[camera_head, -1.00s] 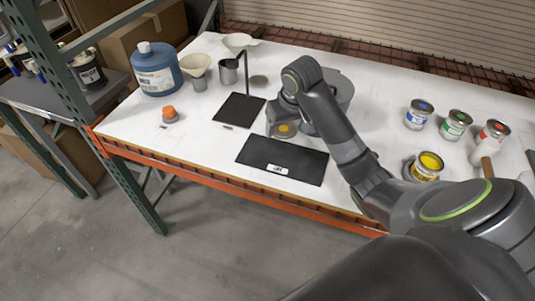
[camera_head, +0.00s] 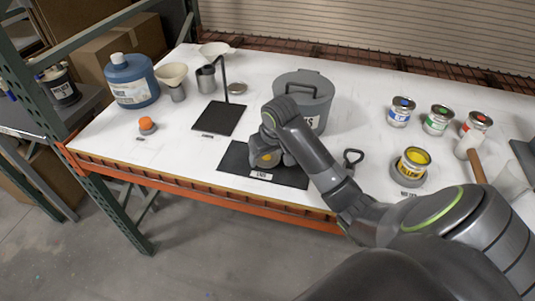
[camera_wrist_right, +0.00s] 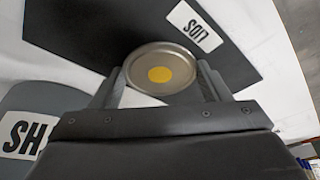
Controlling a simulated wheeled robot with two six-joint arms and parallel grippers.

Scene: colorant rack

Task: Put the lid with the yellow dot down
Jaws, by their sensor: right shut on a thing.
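The lid with the yellow dot (camera_wrist_right: 160,75) is a round metal disc, gripped between the two fingers of my right gripper (camera_wrist_right: 159,88). The mat's white label (camera_wrist_right: 198,27) reads LIDS. The lid is low over the mat; I cannot tell whether it touches it. An open can of yellow paint (camera_head: 413,163) stands to the right. My left gripper is not in view.
A grey lidded bucket (camera_head: 303,98) stands just behind my right arm. A black stand (camera_head: 219,117) is at the back left of the mat. Blue (camera_head: 400,112), green (camera_head: 438,120) and red (camera_head: 474,127) cans stand at the right. An orange-topped item (camera_head: 147,125) is at the left.

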